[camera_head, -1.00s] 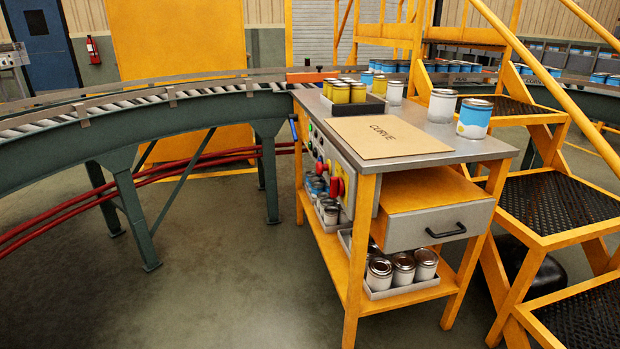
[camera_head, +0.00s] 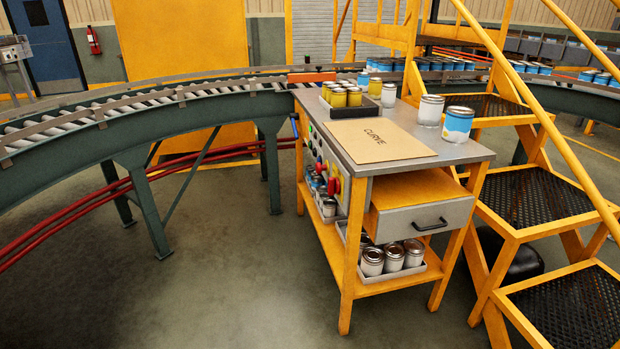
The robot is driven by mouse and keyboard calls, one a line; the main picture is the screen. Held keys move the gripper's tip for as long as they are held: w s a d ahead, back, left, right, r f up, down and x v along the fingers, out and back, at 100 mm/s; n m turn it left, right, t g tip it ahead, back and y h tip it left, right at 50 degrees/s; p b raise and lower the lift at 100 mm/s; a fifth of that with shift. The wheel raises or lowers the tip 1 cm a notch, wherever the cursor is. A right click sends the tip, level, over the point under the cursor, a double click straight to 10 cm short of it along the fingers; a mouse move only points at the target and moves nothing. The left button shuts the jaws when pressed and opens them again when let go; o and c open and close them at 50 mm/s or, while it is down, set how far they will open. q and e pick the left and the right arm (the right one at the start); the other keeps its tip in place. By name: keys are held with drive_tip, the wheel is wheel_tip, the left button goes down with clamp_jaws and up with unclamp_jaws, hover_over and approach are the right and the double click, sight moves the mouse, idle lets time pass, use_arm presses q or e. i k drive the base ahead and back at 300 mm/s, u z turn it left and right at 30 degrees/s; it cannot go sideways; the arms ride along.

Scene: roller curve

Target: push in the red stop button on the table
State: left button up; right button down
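The work table (camera_head: 460,151) has a grey top, an orange frame and a drawer, and stands right of centre. A control panel (camera_head: 352,197) is on its left side and carries several coloured buttons and knobs. A red button (camera_head: 337,185) shows on this panel, seen from the side. Another small red part (camera_head: 319,167) is farther along it. I cannot tell for sure which is the stop button or whether it is pressed. Neither of my grippers is in view.
A curved roller conveyor (camera_head: 140,128) runs on the left and behind the table. Orange stairs (camera_head: 530,200) stand close at the right. Cans stand on the tabletop and in trays (camera_head: 412,275) on the lower shelf. The floor (camera_head: 220,270) in front and left is clear.

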sight(319, 168)
drive_tip(key=u, duration=1.05)
drive_tip(key=i, duration=1.25)
drive_tip(key=u, duration=0.45)
drive_tip(key=i, duration=1.15)
drive_tip(key=z, duration=2.25)
